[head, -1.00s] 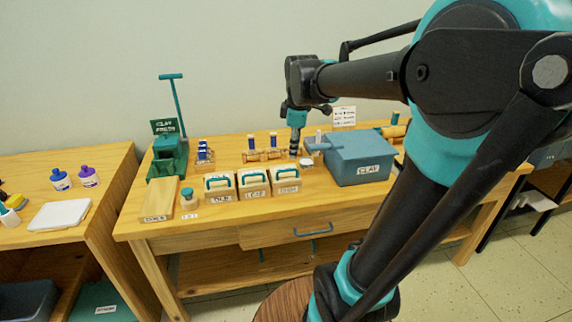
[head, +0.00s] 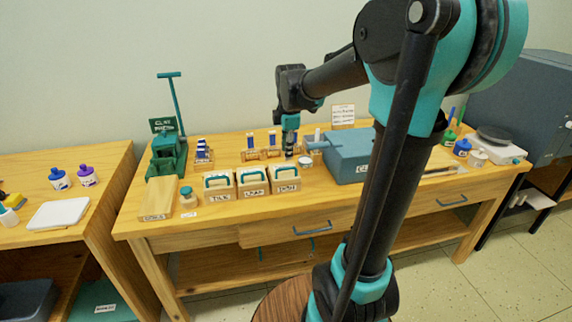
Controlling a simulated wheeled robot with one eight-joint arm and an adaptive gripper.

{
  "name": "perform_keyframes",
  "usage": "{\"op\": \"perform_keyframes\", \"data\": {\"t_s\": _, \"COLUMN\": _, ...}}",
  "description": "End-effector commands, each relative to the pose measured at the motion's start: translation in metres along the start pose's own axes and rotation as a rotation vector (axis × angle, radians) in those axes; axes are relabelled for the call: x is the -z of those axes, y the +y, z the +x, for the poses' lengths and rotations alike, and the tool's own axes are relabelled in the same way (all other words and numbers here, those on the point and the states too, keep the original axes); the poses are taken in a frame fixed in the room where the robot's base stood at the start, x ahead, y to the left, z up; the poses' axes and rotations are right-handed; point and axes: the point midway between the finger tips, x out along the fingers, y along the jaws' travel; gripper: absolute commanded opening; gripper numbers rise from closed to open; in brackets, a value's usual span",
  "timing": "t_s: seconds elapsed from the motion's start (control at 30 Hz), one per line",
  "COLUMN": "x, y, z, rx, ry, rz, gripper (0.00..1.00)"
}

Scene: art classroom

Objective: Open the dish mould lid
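Three light mould boxes with teal handles stand in a row near the table's front edge. The right one is the dish mould (head: 285,179), by its label, which is small and hard to read. Its lid with the teal handle (head: 286,172) looks shut. The middle one is the leaf mould (head: 252,182) and the left one is labelled like tile (head: 219,185). My gripper (head: 289,153) points down above and behind the dish mould, apart from its handle. The fingers are too small to tell open from shut.
A blue-grey clay box (head: 347,156) stands just right of my gripper. A wooden rack with blue-topped tools (head: 262,153) is behind the moulds. The green clay press (head: 167,153) stands at left, and a small teal-topped jar (head: 188,197) is left of the moulds.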

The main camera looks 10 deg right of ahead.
Motion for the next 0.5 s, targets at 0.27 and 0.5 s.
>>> {"op": "perform_keyframes", "data": {"t_s": 0.27, "x": 0.000, "y": 0.000, "z": 0.047, "rx": 0.000, "ry": 0.000, "rz": 0.000, "gripper": 0.31}}
{"op": "perform_keyframes", "data": {"t_s": 0.5, "x": 0.000, "y": 0.000, "z": 0.068, "rx": 0.000, "ry": 0.000, "rz": 0.001, "gripper": 0.31}}
